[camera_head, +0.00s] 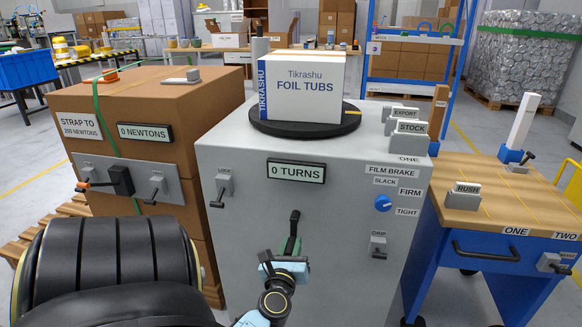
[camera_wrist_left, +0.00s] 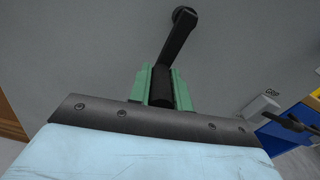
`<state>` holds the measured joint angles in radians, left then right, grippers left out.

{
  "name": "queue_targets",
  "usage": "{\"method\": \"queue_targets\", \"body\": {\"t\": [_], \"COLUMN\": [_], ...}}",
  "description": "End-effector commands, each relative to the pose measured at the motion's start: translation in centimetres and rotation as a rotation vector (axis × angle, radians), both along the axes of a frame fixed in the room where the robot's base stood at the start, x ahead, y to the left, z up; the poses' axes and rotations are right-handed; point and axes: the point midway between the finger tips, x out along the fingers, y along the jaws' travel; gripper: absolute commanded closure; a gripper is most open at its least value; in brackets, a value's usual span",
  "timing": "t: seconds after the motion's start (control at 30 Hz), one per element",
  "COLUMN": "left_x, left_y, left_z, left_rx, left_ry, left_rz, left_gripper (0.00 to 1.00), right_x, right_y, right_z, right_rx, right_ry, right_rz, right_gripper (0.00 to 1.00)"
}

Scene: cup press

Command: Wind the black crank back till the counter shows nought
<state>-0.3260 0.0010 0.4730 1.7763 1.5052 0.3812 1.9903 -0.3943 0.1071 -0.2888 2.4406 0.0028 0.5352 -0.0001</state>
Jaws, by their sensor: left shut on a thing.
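The grey cabinet (camera_head: 340,240) in front of me carries a counter (camera_head: 296,171) that reads "0 TURNS". Below it, the black crank (camera_head: 294,225) is on the cabinet's front, its arm pointing down from a pivot at its top. My left gripper (camera_head: 290,247) is shut on the crank's lower end. In the left wrist view the crank arm (camera_wrist_left: 180,45) runs from its round hub down to the grip, which sits between the green fingers of my left gripper (camera_wrist_left: 161,88). My right gripper is not in view.
On the cabinet, a "FOIL TUBS" box (camera_head: 304,88) stands on a black turntable (camera_head: 305,122). The front also has a lock lever (camera_head: 221,188), a blue film brake knob (camera_head: 383,203) and a grip lever (camera_head: 378,247). A strapped carton (camera_head: 150,95) is left, a blue bench (camera_head: 500,200) right.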

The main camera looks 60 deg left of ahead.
Motion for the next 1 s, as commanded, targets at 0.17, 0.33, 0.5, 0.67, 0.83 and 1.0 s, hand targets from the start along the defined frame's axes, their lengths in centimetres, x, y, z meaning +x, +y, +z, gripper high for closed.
{"method": "queue_targets", "body": {"t": [0.17,0.33,0.5,0.67,0.83,1.0], "left_x": [0.0,0.0,0.0,-0.1,-1.3,-3.9], "left_y": [0.0,0.0,0.0,-0.1,-1.5,-4.2], "left_z": [0.1,0.1,0.1,0.0,-0.1,0.0], "left_rx": [0.002,0.001,0.002,0.001,0.001,-0.001], "left_ry": [-0.003,-0.001,-0.001,0.0,0.004,0.005], "left_rz": [0.001,0.0,0.0,0.0,0.0,-0.001], "left_gripper": [1.0,0.63,0.59,0.59,0.59,0.59], "right_x": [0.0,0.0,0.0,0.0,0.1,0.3], "right_y": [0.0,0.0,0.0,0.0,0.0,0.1], "right_z": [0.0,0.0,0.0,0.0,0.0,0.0], "right_rx": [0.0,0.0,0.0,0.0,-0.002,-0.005], "right_ry": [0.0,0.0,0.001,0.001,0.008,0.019], "right_rz": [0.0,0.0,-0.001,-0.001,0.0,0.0], "right_gripper": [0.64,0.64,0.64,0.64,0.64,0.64]}}
